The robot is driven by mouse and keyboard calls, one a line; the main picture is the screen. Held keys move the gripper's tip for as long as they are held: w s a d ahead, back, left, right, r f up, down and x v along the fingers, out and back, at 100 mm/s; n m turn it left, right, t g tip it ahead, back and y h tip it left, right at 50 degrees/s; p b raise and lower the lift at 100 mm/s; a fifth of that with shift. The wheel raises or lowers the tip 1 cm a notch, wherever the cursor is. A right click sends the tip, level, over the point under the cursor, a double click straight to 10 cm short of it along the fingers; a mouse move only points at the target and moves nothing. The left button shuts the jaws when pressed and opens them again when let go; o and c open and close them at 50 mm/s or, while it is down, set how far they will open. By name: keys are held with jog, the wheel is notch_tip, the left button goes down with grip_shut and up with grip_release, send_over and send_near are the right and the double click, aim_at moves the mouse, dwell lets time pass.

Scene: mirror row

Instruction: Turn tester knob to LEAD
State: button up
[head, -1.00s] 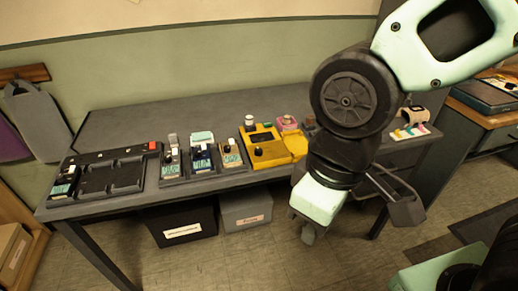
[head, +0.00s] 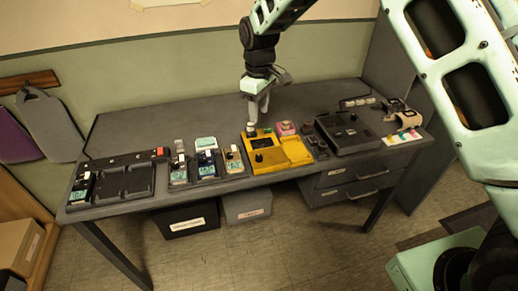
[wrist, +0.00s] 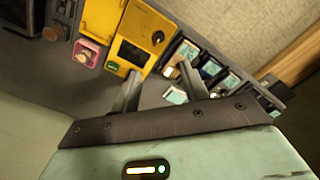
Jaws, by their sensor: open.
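The yellow tester (head: 278,158) sits on the grey bench, with a dark screen on its upper part. A round black knob (head: 259,158) is on its front part; the same knob (wrist: 158,37) shows in the wrist view. In the wrist view the two fingers (wrist: 160,85) are spread apart, short of the black knob. The knob markings are too small to read.
Several small pedals (head: 205,161) stand left of the tester, beyond them a black pedalboard (head: 125,182). A pink pedal (head: 285,128) stands against the tester's back right. A dark case (head: 348,133) is farther right. The bench behind the pedals is clear.

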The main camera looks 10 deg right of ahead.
aim_at(259, 156)
notch_tip(259, 156, down, 17)
jog(key=p, duration=0.4)
jog(key=shift+f, duration=0.2)
jog(key=shift+c, duration=0.4)
grip_shut()
